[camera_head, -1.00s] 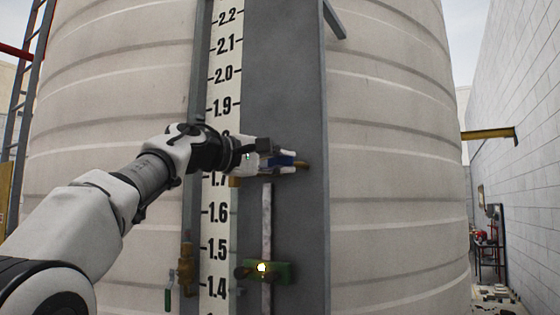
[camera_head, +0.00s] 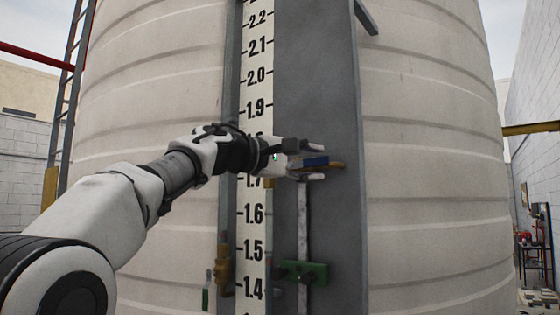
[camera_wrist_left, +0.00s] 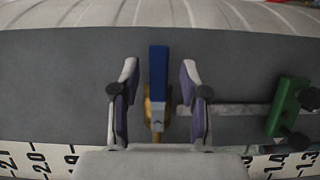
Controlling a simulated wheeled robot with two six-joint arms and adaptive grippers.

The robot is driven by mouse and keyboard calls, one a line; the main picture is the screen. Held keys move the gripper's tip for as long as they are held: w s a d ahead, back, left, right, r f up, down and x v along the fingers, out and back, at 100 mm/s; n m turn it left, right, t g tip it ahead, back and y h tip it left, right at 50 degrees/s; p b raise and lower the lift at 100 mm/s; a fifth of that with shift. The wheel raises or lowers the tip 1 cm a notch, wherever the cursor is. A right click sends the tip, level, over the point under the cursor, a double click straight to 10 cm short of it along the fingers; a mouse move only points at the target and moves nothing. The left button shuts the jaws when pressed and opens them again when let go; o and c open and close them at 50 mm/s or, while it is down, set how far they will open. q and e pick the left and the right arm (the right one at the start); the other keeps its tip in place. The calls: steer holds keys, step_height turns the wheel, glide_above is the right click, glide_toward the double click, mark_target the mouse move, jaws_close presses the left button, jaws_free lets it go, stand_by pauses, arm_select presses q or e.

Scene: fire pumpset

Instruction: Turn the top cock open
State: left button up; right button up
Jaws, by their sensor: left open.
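The top cock has a blue handle (camera_head: 318,161) and a brass end that shows just to its right, on the grey gauge board near the 1.7 to 1.8 marks. My left gripper (camera_head: 308,160) is open around the blue handle, one finger above and one below. In the left wrist view the blue handle (camera_wrist_left: 158,72) stands between the two fingers, with a gap on each side. My right gripper is in neither view.
A brass valve (camera_head: 223,268) is at lower left. The number scale (camera_head: 257,215) runs beside the board on the large ribbed tank (camera_head: 430,180).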

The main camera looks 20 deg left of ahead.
arm_select(q)
steer(key=v, duration=1)
steer(key=shift+a, duration=0.45)
